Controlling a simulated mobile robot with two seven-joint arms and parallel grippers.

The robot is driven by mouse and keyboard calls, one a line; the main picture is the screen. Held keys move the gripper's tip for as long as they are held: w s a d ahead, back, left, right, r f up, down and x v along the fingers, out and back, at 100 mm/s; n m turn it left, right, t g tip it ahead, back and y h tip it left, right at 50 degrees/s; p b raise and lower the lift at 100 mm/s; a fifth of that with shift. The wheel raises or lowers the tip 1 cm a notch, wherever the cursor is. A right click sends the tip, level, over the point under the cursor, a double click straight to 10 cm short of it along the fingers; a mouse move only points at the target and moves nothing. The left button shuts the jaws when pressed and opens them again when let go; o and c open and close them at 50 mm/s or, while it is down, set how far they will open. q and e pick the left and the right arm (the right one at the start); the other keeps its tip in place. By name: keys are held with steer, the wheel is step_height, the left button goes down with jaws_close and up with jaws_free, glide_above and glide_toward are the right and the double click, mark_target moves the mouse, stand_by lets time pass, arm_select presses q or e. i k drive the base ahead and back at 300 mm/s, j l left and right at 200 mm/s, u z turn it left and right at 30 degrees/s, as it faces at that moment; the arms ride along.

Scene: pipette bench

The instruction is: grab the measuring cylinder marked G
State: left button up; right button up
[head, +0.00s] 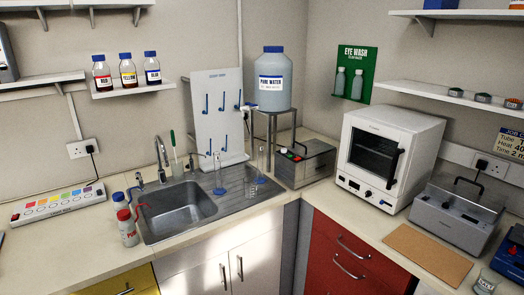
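Two clear, slim measuring cylinders on blue bases stand near the right end of the sink in the head view. One cylinder (218,174) is at the front of the drying board, and the other cylinder (261,162) is further right, by the grey box with buttons. Both look upright. No letter G can be read on either, so I cannot tell which is marked G. Neither of my grippers is in view.
A steel sink (180,208) with a tap (161,157) lies left of the cylinders. A pegged drying board (217,118) stands behind them. Bottles (127,226) crowd the sink's left edge. A grey box (305,163) and white oven (387,155) stand to the right. Worktop (65,250) at front left is clear.

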mark_target(218, 190)
steer(key=u, duration=0.55)
steer(key=i+l+u, duration=0.8)
